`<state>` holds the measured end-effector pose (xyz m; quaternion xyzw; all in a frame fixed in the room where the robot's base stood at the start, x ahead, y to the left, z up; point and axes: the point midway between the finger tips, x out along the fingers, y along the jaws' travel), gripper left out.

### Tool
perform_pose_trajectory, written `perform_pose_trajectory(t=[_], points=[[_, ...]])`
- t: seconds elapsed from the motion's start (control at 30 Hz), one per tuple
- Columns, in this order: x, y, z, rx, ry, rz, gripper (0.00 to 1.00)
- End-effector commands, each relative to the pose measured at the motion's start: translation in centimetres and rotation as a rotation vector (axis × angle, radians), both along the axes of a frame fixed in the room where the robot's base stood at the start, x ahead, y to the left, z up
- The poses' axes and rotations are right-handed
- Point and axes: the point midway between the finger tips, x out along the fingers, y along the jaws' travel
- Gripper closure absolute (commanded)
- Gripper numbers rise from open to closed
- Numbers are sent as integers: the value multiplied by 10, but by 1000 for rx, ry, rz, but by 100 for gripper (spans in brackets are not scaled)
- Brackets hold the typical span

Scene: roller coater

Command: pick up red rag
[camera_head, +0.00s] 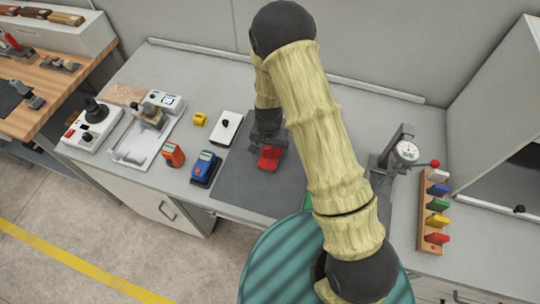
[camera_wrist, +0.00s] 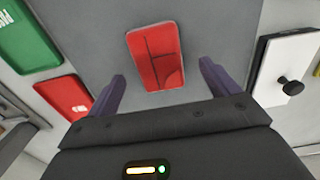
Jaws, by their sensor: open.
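The red rag (camera_head: 269,158) is a small folded red cloth lying flat on the dark grey mat (camera_head: 235,182) on the bench. In the wrist view the rag (camera_wrist: 155,57) shows as a red rectangle with dark fold lines, just beyond and between the fingertips. My gripper (camera_head: 267,136) is above the mat at the rag's far side. Its two purple fingers (camera_wrist: 161,74) are open and apart with nothing held between them.
A white plate with a black knob (camera_head: 226,128) stands left of the rag. A blue meter (camera_head: 204,168) and an orange device (camera_head: 172,154) are further left. A red labelled item (camera_wrist: 62,97) and a green one (camera_wrist: 24,40) lie nearby. A dial gauge stand (camera_head: 408,151) is at right.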

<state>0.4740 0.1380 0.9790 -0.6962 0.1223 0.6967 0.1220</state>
Motion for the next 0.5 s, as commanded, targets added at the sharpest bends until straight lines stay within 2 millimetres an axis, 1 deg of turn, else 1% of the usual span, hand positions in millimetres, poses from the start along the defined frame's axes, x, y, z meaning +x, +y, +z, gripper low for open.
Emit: perform_pose_trajectory(t=[0.13, 0.3, 0.5], points=[[-1, -4, -12, -1, 3, -2, 13], [0, -3, -30, 0, 1, -1, 13], [1, -3, -35, 1, -1, -1, 13]])
